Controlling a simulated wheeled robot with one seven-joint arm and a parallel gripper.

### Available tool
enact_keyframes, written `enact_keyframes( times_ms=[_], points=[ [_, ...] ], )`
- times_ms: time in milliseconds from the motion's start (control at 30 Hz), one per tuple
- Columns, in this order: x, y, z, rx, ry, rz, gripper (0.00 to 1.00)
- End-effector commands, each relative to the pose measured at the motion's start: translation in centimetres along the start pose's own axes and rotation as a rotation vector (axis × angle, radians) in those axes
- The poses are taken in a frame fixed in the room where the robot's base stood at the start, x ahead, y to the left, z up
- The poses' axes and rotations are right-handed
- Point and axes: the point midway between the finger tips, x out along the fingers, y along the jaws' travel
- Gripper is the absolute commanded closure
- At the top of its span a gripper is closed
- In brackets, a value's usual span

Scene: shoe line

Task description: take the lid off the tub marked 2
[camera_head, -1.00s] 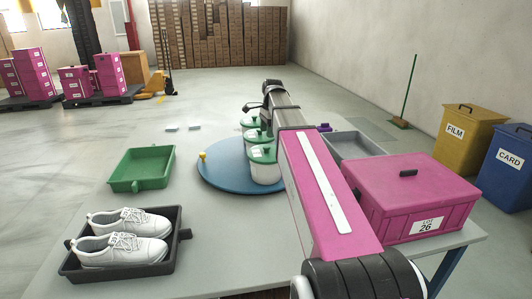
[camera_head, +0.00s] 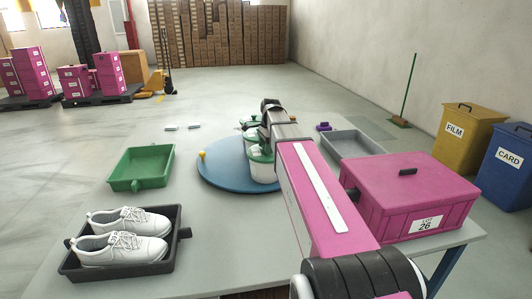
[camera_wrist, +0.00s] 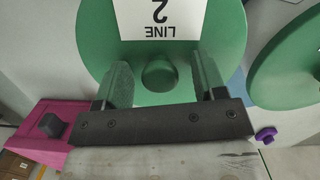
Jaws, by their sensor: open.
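The green lid (camera_wrist: 222,30) of the tub marked 2 fills much of the wrist view. Its white label reads "LINE 2" upside down, and a round green knob (camera_wrist: 159,75) stands at its middle. My gripper (camera_wrist: 162,77) is open, with one finger on each side of the knob and gaps between. In the head view, white tubs with green lids (camera_head: 260,168) stand on a round blue turntable (camera_head: 218,178). My arm partly hides them, and I cannot tell there which one is marked 2.
Another green lid (camera_wrist: 290,65) lies close to the right in the wrist view. A large pink box (camera_head: 405,195) and a grey tray (camera_head: 350,140) stand right of my arm. A green tray (camera_head: 140,168) and a dark tray with white shoes (camera_head: 125,238) are on the left.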

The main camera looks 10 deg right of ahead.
Motion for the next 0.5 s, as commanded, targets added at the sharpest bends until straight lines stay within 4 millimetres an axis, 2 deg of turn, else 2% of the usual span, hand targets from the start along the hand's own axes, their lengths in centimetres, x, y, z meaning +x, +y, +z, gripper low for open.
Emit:
enact_keyframes(
  times_ms=[67,200,233,500],
  points=[
    [-0.02,-0.01,0.0,0.0,0.0,0.0,0.39],
    [-0.03,0.0,-0.01,0.0,0.0,0.0,0.85],
    [-0.03,0.0,-0.01,0.0,0.0,0.0,0.89],
    [-0.06,0.0,0.0,0.0,0.0,0.001,0.89]
  ],
)
